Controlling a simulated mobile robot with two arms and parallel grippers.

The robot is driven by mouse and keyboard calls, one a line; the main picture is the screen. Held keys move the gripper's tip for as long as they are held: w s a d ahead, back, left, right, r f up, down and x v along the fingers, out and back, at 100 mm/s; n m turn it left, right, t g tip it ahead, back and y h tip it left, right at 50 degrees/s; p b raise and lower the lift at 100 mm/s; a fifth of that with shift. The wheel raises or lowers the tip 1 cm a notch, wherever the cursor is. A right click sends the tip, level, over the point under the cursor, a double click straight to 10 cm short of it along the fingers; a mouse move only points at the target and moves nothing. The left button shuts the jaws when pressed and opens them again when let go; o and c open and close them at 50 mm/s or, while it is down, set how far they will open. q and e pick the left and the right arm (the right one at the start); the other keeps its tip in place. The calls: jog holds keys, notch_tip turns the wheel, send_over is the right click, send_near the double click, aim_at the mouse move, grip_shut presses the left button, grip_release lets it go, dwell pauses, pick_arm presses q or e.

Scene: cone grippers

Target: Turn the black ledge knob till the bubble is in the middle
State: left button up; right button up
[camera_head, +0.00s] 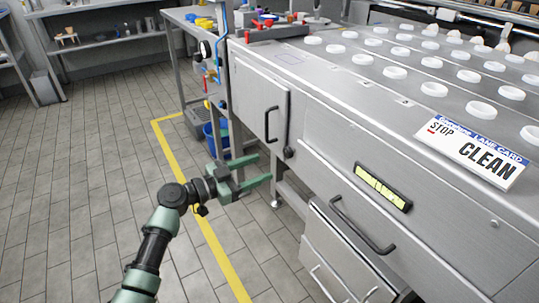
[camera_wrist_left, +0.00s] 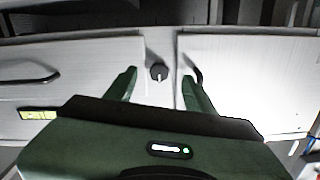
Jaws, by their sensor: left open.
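The black ledge knob (camera_head: 288,152) is small and round, on the steel front below the door's right edge. In the left wrist view the knob (camera_wrist_left: 158,72) shows between my fingers, with a pale mark on it. My left gripper (camera_head: 262,168) is green, open and empty, pointing at the knob from its left, apart from it. Its fingers also show in the wrist view (camera_wrist_left: 157,82). The spirit level (camera_head: 383,187) is a yellow-green vial in a black frame on the front panel; it also shows in the wrist view (camera_wrist_left: 38,114). I cannot make out its bubble. My right gripper is not in view.
A black door handle (camera_head: 273,124) stands out close to the knob. A longer drawer handle (camera_head: 362,226) is below the level. White round cups and a CLEAN card (camera_head: 472,151) are on the counter. The tiled floor at left is clear.

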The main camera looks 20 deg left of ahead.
aim_at(286, 154)
pick_arm(q)
jog(key=x, duration=0.2)
jog(key=r+x, duration=0.1)
jog(key=x, duration=0.4)
jog(key=shift+w+d+r, duration=0.25)
jog(key=shift+d+r, duration=0.1)
grip_shut()
